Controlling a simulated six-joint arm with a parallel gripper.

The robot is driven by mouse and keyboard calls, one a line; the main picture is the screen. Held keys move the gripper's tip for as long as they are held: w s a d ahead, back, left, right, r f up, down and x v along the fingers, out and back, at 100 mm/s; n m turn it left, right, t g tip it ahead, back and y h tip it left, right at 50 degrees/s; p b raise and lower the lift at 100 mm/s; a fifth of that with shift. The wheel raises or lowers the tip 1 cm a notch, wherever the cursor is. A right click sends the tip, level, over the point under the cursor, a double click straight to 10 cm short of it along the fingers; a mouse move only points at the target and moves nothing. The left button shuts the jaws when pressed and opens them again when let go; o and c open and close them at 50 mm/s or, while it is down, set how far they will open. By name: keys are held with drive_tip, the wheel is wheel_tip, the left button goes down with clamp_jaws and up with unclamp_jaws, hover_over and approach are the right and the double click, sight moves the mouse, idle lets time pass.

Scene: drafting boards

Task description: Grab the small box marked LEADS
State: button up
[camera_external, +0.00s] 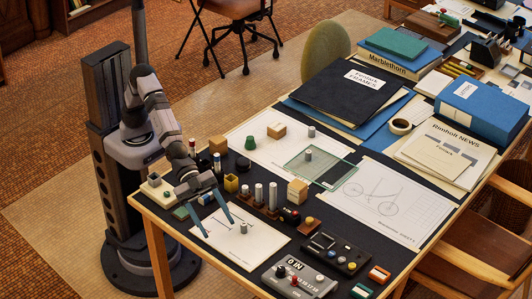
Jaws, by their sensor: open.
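No marking reading LEADS is legible in this view. Two small boxes with pale labels lie at the table's front right corner, an orange one (379,274) and a green one (361,291); their print is too small to read, so I cannot tell whether either is the LEADS box. My gripper (219,229) points down over a white sheet (255,246) at the table's near left. Its two teal fingers are spread apart with nothing between them. A small grey cylinder (243,228) stands on the sheet just right of the fingers. Whether the fingertips touch the sheet is unclear.
Control boxes (336,254) crowd the front right. A black folder (350,88) and papers fill the back.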

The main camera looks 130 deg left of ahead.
drive_tip(key=w+a+r+n+t+y+p, duration=0.1)
drive_tip(key=w+a+r+n+y+p, duration=0.15)
drive_tip(key=a, duration=0.65)
drive_tip(key=w+a+r+n+t+y+p, duration=0.1)
drive_tip(key=w+a+r+n, duration=0.15)
drive_tip(key=a, duration=0.55)
drive_tip(key=n+p, duration=0.1)
drive_tip(key=p, duration=0.9)
hover_over(296, 183)
drive_tip(key=f, duration=0.3)
drive_tip(key=shift+w+d+f, duration=0.1)
drive_tip(key=shift+d+f, duration=0.1)
drive_tip(key=shift+d, duration=0.05)
drive_tip(key=shift+s+a+f, duration=0.2)
drive_tip(key=shift+s+f, duration=0.05)
drive_tip(key=shift+f, duration=0.25)
drive_tip(key=shift+f+p, duration=0.45)
drive_tip(key=shift+f, duration=3.05)
drive_tip(key=shift+w, duration=0.1)
drive_tip(key=shift+x, duration=2.4)
